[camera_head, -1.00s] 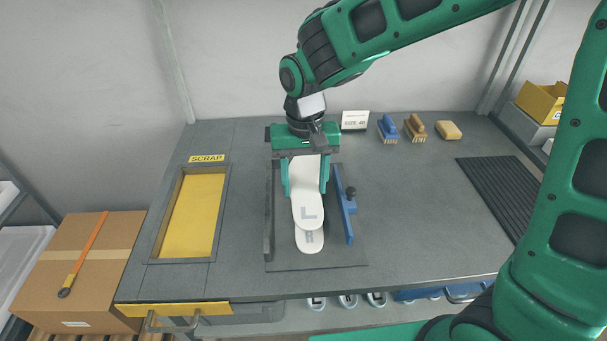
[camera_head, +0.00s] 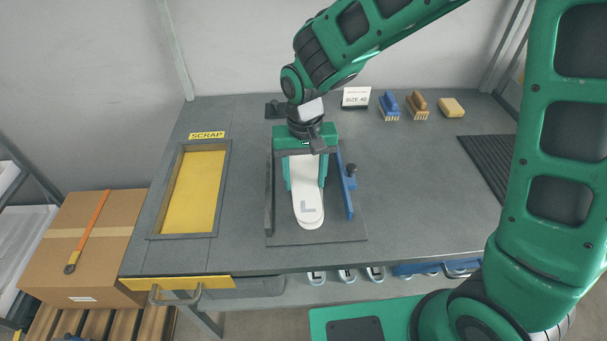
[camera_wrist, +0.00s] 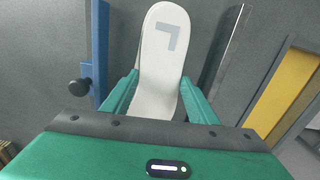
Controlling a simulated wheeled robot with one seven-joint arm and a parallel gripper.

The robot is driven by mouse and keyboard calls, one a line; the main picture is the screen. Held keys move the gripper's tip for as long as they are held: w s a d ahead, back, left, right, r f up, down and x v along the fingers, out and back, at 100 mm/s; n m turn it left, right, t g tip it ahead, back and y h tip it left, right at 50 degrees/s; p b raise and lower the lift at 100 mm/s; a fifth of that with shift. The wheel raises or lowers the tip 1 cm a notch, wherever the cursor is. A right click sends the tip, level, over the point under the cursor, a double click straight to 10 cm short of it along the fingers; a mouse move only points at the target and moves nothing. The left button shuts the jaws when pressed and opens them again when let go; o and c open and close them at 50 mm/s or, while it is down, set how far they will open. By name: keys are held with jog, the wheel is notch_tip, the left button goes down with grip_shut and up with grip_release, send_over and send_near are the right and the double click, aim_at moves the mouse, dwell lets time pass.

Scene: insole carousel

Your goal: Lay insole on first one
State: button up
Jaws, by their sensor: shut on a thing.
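A white insole (camera_head: 307,190) with a grey L mark lies between the green fingers of my gripper (camera_head: 307,182), which is shut on it. It also shows in the wrist view (camera_wrist: 161,60), its marked end pointing away from my gripper. A second white insole (camera_head: 309,227) lies under it on the dark jig plate (camera_head: 345,232); only a thin edge shows, and its mark is hidden. The two outlines nearly line up. Whether the upper one touches the lower I cannot tell. A grey rail (camera_head: 269,205) and a blue rail with a knob (camera_head: 346,190) flank them.
A yellow scrap tray (camera_head: 193,193) is set at the left. A size 40 sign (camera_head: 356,97), two brushes (camera_head: 389,106) (camera_head: 417,106) and a yellow sponge (camera_head: 451,107) stand at the back. A ribbed black mat (camera_head: 490,165) lies right. The bench right of the jig is clear.

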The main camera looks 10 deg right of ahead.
aim_at(305, 185)
jog(key=shift+f, duration=0.55)
jog(key=o, duration=1.1)
notch_tip(305, 185, up, 11)
jog(key=shift+w+f, duration=0.1)
dwell(0.3)
